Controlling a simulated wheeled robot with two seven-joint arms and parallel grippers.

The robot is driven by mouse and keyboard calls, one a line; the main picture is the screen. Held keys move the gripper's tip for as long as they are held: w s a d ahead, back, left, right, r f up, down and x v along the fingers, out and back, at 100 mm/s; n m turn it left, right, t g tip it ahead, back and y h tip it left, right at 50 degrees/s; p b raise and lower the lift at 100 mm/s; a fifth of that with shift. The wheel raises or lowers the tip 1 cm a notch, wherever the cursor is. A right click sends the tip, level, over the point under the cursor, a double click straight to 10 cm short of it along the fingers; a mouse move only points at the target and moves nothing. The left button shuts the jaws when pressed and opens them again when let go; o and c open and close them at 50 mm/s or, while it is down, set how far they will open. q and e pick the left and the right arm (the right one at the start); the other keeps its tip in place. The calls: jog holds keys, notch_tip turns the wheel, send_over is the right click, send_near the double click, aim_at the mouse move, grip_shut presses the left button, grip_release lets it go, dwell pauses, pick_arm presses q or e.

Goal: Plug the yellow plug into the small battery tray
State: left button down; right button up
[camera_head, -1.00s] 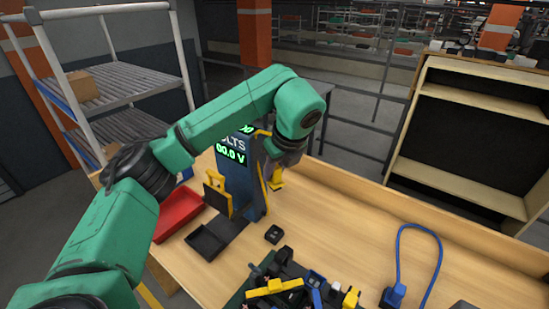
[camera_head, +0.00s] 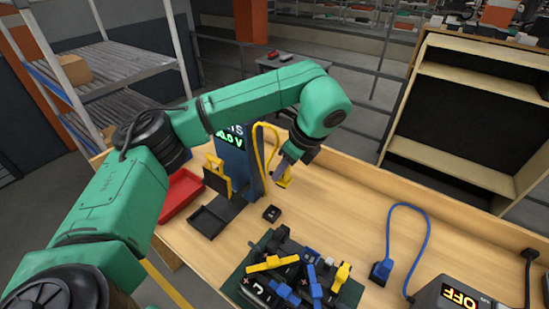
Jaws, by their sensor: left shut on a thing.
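My left gripper (camera_head: 288,172) is shut on the yellow plug (camera_head: 284,182), which shows just below the fingers, above the wooden bench. A yellow cord (camera_head: 257,136) loops beside the blue meter post. A small black square block with a recess (camera_head: 272,213) sits on the bench below and a little left of the plug, apart from it. It may be the small battery tray, but I cannot tell for sure. A flat black tray (camera_head: 210,221) lies at the post's foot. My right gripper is not in view.
The blue meter post (camera_head: 235,163) stands left of the gripper. Batteries with yellow and blue parts (camera_head: 285,270) crowd a dark green mat in front. A red bin (camera_head: 180,195) is at left.

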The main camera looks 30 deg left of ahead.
pick_arm(q)
jog(key=s+d+f, duration=0.1)
jog(key=s+d, duration=0.6)
jog(key=d, duration=0.4)
jog(key=shift+d+f+b, duration=0.15)
jog(key=shift+d+b, duration=0.1)
jog(key=shift+b, duration=0.05)
notch_tip(320, 180, down, 12)
jog(key=b, duration=1.2)
jog(key=shift+d+f, duration=0.1)
jog(key=shift+f, duration=0.1)
jog(key=shift+f+b, duration=0.1)
jog(key=shift+b, duration=0.2)
jog(key=shift+f+b, duration=0.3)
jog(key=shift+f, duration=0.05)
jog(key=shift+f+b, duration=0.6)
jog(key=shift+b, duration=0.05)
